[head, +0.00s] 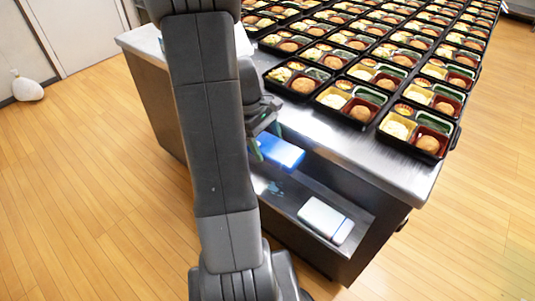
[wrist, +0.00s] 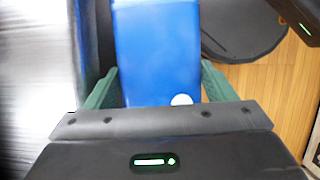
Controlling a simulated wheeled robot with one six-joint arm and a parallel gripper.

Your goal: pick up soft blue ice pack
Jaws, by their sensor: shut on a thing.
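The soft blue ice pack (head: 281,153) is in my gripper (head: 262,145), beside the front edge of the metal counter and above a lower metal shelf. In the wrist view the ice pack (wrist: 157,50) fills the space between the two green fingers of my gripper (wrist: 158,88), which are shut on it. A small white round spot shows near its close end. My arm hides part of the counter front in the head view.
The counter top (head: 385,172) carries many black bento trays (head: 345,92) in rows. A white and blue block (head: 326,220) lies on the lower shelf (head: 275,192). A white bag (head: 27,88) stands by the wall at left. The wooden floor (head: 110,190) is clear at left.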

